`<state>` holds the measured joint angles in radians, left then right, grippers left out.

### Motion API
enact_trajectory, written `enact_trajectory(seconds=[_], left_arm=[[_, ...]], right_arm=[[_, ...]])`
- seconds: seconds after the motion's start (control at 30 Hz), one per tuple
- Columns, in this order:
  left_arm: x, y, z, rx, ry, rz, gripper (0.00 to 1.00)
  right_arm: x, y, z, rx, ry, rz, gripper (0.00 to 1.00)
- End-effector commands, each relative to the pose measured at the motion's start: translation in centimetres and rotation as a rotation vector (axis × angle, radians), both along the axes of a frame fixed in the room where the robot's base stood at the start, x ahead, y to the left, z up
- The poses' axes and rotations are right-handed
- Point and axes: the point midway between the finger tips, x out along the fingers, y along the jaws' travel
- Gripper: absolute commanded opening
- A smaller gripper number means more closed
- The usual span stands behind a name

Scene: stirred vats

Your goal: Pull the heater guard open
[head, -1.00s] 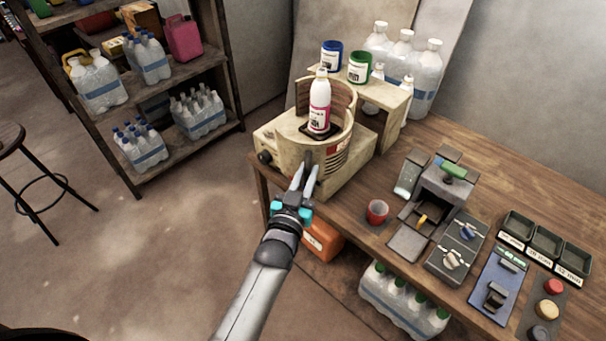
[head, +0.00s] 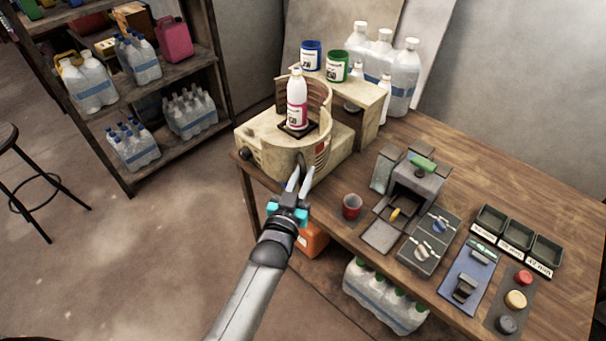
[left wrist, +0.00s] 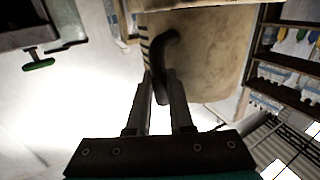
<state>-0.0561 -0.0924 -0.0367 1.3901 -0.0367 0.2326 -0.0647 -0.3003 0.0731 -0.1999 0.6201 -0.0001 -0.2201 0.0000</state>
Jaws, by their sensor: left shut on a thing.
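The heater (head: 257,133) is a cream box at the table's left corner. The bottle is upright on a dark pad (head: 297,129). My left gripper (head: 299,174) is at the guard's front, shut on its dark handle (head: 300,159). In the left wrist view the hooked handle (left wrist: 166,50) runs down between my fingers (left wrist: 160,95), with the cream guard (left wrist: 215,50) behind it. My right gripper is not in view.
A cream stand (head: 358,97) with a blue can (head: 311,55) and a green can (head: 338,66) is behind the heater. A red cup (head: 352,206) stands right of my gripper, before a grey device (head: 416,185).

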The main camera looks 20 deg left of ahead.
Motion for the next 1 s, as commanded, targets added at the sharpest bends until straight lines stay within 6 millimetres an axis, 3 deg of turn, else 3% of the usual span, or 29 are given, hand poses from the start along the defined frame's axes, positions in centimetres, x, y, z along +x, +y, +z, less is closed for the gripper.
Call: enact_trajectory(seconds=[0.07, 0.1, 0.37, 0.73, 1.0], left_arm=[[0.1, 0.0, 0.2, 0.003, -0.004, 0.000, 0.00], [0.1, 0.0, 0.2, 0.003, -0.004, 0.000, 0.21], [0.0, 0.0, 0.1, 0.001, -0.002, 0.001, 0.50], [-0.6, 0.1, 0.0, 0.000, 0.001, 0.001, 0.50], [-4.5, 0.2, -0.1, 0.000, 0.003, 0.000, 0.50]], right_arm=[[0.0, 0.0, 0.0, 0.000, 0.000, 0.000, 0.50], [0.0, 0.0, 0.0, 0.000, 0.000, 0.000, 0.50], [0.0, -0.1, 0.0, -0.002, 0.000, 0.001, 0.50], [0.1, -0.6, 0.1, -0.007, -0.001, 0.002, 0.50], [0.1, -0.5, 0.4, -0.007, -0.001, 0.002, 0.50]])
